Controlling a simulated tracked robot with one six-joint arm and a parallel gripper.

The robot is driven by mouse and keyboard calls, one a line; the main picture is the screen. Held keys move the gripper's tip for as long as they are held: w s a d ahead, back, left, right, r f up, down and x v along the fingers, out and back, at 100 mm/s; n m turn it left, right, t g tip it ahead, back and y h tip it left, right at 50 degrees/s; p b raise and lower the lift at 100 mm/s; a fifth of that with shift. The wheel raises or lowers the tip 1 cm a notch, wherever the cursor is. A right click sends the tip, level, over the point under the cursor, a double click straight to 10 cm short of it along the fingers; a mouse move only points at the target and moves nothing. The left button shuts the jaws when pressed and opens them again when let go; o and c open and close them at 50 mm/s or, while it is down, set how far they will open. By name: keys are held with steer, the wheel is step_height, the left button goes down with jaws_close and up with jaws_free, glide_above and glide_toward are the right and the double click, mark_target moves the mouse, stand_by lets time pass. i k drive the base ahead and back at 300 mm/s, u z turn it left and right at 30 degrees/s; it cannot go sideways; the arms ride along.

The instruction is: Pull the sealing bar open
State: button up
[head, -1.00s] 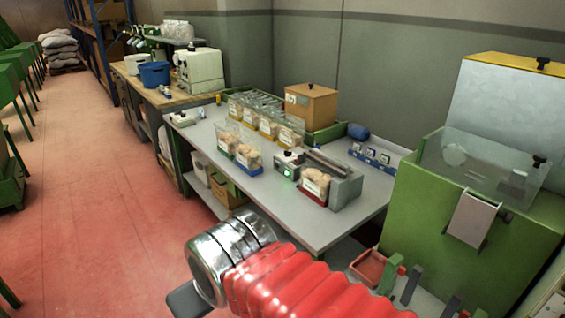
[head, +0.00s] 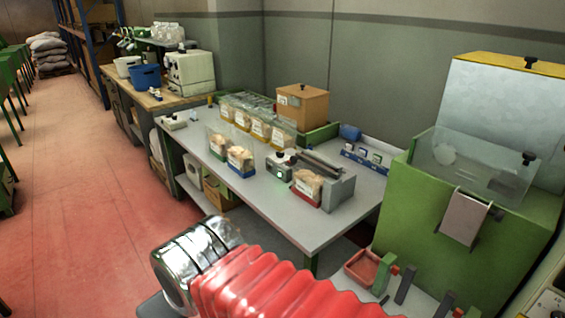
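The sealer (head: 341,187) is a grey block near the front right end of the grey worktable. A dark long bar (head: 320,163) lies along its top; whether it is shut or raised cannot be told at this size. A small control box (head: 281,168) with a green light stands at its left. A clear bag of corks (head: 308,180) in a red tray is in front of it. My arm, with red bellows and a shiny metal end, crosses the bottom of the head view, well short of the sealer. My gripper's fingers cannot be made out.
More bags of corks (head: 240,156) in blue, green and yellow trays stand left of the sealer, with a brown box (head: 302,106) behind. A green machine (head: 440,222) with a clear hopper stands at right. The red floor (head: 90,235) at left is clear.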

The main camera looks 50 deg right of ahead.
mark_target(293, 159)
steer(key=i, duration=0.95)
steer(key=z, duration=0.05)
